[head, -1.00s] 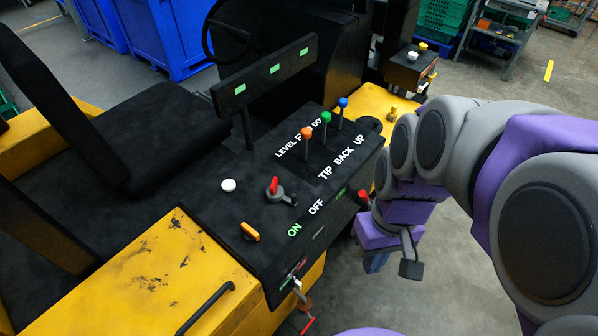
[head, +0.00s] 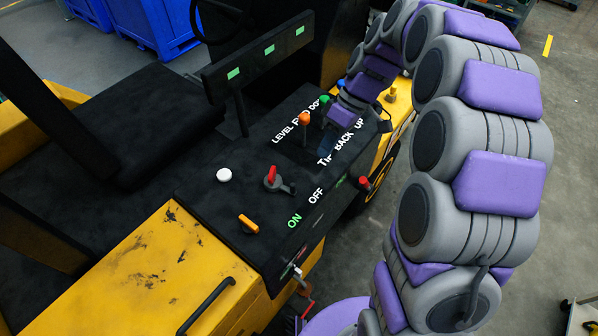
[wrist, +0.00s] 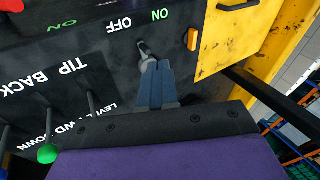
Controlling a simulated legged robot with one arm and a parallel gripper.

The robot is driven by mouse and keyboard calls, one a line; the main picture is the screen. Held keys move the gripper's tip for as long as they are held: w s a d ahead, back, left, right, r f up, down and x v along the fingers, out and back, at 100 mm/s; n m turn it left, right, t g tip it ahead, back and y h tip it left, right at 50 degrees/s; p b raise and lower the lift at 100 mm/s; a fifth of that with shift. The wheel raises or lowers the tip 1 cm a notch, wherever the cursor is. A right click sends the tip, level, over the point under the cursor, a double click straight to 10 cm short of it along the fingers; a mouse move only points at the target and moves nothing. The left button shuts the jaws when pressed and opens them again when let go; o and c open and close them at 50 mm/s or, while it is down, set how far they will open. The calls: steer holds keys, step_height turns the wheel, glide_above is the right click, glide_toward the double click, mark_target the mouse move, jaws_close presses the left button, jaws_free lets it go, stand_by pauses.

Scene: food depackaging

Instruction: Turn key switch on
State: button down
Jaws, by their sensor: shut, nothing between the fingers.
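The rotary switch, with a red top, grey body and short dark lever (head: 272,178), sits on the black control panel (head: 235,200). Its lever points towards the gap between the white OFF and green ON labels. In the wrist view the tip of the switch (wrist: 143,47) shows just beyond my fingertips, with the rest hidden behind them. My gripper (head: 326,143) is shut and empty, above the panel near the levers, apart from the switch in the head view. Its blue fingers (wrist: 156,75) lie together in the wrist view.
Orange (head: 304,119) and green (head: 323,100) levers stand beside my gripper. An orange knob (head: 248,223) and a white button (head: 224,175) are nearer the seat side. A red button (head: 364,183) is on the panel's right edge. A bar with green labels (head: 262,58) rises behind.

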steer(key=w+f+n+y, duration=0.1)
steer(key=w+f+n, duration=0.2)
steer(key=w+f, duration=0.45)
steer(key=b, duration=0.1)
glide_toward(278, 184)
steer(key=shift+n+y, duration=0.3)
steer(key=shift+n, duration=0.1)
steer(key=d+f, duration=0.1)
steer(key=w+d+f, duration=0.1)
steer(key=f, duration=0.1)
steer(key=d+f, duration=0.1)
steer(key=shift+w+f, duration=0.3)
steer(key=shift+w, duration=0.05)
steer(key=s, duration=0.1)
steer(key=s+a+b, duration=0.1)
steer(key=shift+s+a+f, duration=0.1)
steer(key=shift+s, duration=0.2)
steer(key=shift+s+a, duration=0.2)
steer(key=shift+s, duration=0.4)
